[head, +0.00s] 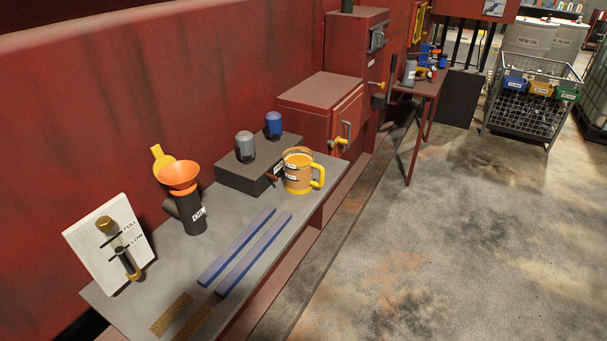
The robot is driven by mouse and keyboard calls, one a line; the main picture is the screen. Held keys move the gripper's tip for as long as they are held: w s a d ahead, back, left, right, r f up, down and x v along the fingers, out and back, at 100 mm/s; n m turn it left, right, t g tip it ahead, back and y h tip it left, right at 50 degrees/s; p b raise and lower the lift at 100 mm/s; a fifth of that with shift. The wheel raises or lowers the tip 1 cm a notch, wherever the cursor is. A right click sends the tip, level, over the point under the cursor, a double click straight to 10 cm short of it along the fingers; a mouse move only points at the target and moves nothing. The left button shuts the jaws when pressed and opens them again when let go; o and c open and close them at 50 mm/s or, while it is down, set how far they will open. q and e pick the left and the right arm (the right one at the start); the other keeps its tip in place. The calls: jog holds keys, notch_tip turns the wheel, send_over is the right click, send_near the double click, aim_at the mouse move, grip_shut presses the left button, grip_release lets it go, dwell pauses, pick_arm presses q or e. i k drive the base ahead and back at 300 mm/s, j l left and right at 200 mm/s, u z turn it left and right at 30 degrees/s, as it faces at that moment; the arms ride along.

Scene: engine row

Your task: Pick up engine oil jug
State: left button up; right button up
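The likely engine oil jug (298,174) is a clear amber-filled container with a yellow handle on its right side. It stands upright on the grey bench top (236,231), towards its far right end, in front of a dark block. A small label shows on its side, too small to read. Neither of my grippers is in the head view, and nothing touches the jug.
An orange funnel (179,177) sits on a black filler neck to the left. A white level gauge board (110,244) leans further left. Two blue rails (245,250) lie in front. The dark block (240,172) carries grey and blue canisters. Concrete floor (430,240) is open to the right.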

aim_at(305, 173)
jog(key=i+l+u, duration=0.1)
jog(key=u, duration=0.25)
jog(key=i+l+u, duration=0.1)
jog(key=l+u, duration=0.5)
jog(key=u, duration=0.15)
